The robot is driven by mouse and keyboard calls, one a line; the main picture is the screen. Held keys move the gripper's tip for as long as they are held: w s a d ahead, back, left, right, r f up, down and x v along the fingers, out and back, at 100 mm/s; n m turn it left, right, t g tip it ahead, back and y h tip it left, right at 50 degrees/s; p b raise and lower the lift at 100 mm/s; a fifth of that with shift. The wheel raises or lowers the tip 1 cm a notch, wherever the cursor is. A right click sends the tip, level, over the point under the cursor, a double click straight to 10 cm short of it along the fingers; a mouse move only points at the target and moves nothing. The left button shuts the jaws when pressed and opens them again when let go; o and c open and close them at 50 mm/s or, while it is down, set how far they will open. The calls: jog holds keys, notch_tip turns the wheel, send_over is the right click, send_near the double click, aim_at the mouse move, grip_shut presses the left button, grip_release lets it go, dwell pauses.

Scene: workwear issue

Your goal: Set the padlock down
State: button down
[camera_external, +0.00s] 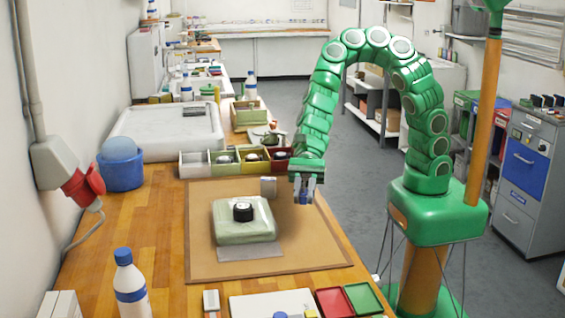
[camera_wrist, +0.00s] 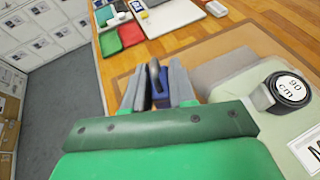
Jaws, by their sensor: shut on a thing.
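My gripper (camera_external: 305,194) is shut on the padlock, which has a blue body (camera_wrist: 162,98) and a dark shackle, in the wrist view. The padlock sits between the two grey fingers; its lower part is hidden by my gripper's green housing. In the external view only a little blue (camera_external: 304,199) shows between the fingertips. My gripper points down near the right side of the brown mat (camera_external: 205,262), to the right of a pale green folded packet (camera_external: 230,232). I cannot tell the padlock's exact height above the surface.
A black coil (camera_wrist: 290,90) labelled 90 cm lies on the packet. A grey sheet (camera_external: 250,253) lies before it, a small upright grey piece (camera_external: 268,186) behind. Compartment bins (camera_external: 195,165) stand behind the mat; red (camera_external: 335,300) and green (camera_external: 367,297) trays are in front. The mat's front right is clear.

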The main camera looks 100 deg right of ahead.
jog(key=w+d+r+m+t+h, duration=0.1)
jog(key=w+d+m+t, duration=0.15)
jog(key=d, duration=0.65)
jog(key=w+d+r+m+t+h, duration=0.1)
jog(key=w+d, duration=0.3)
jog(key=d, duration=0.4)
jog(key=w+d+r+m+t+h, duration=0.1)
jog(key=w+d+m+t, duration=0.15)
jog(key=d, duration=0.65)
jog(key=shift+n+g, duration=0.4)
jog(key=shift+g, duration=0.1)
jog(key=w+f, duration=0.3)
jog(key=w, duration=0.1)
jog(key=w+f, duration=0.2)
jog(key=w, duration=0.2)
jog(key=w+f, duration=0.3)
jog(key=w, duration=0.1)
jog(key=shift+w+a+f, duration=0.1)
jog(key=shift+w+f, duration=0.15)
jog(key=shift+f, duration=0.1)
jog(key=shift+w+f, duration=0.6)
jog(key=shift+f, duration=0.1)
jog(key=shift+w+f, duration=0.1)
jog(key=shift+f, duration=1.5)
jog(key=shift+f, duration=0.1)
jog(key=c, duration=0.9)
grip_release()
